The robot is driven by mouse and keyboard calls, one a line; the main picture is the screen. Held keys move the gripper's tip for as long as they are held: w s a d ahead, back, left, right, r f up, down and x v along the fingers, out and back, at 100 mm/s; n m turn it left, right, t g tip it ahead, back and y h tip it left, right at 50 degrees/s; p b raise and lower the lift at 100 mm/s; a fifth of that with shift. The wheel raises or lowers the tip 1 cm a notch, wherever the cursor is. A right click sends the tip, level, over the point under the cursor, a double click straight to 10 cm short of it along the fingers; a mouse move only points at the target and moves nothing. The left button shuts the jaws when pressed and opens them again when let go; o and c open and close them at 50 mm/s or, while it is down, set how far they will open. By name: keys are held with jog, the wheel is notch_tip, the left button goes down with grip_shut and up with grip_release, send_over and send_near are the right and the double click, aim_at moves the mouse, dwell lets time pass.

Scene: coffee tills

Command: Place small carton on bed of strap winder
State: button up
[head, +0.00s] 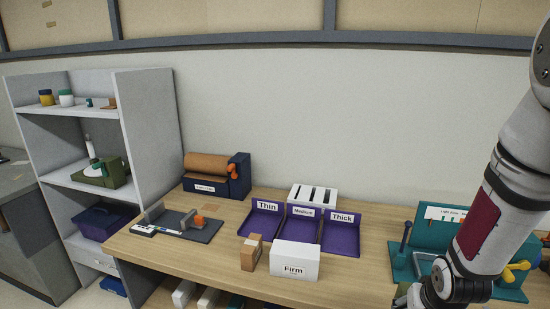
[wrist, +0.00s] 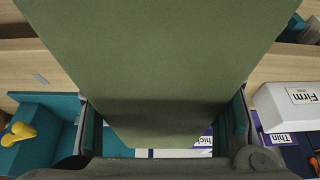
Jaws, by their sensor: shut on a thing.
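My gripper (wrist: 165,124) is shut on a green flat-faced, box-like thing (wrist: 160,60), which fills the middle of the wrist view. I cannot tell whether it is the small carton. In the head view only a sliver of green (head: 402,294) shows beside my wrist at the bottom edge, and the fingers are out of frame. A teal device with a yellow crank and a label, apparently the strap winder (head: 432,219), stands at the right of the bench, partly behind my arm. It also shows at the left of the wrist view (wrist: 45,152). A small brown carton (head: 249,254) stands on the bench.
A white box marked Firm (head: 294,262) stands beside the brown carton. Purple trays (head: 340,239) marked Thin, Medium and Thick lie behind it. A navy roll holder (head: 238,187) and a dark grey fixture (head: 200,234) are further left. Bare wood lies between the trays and the teal device.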

jog(key=w+a+n+y, duration=0.1)
jog(key=w+a+n, duration=0.2)
jog(key=w+a, duration=0.9)
jog(key=shift+w+a+r, duration=0.25)
jog(key=shift+r, duration=0.05)
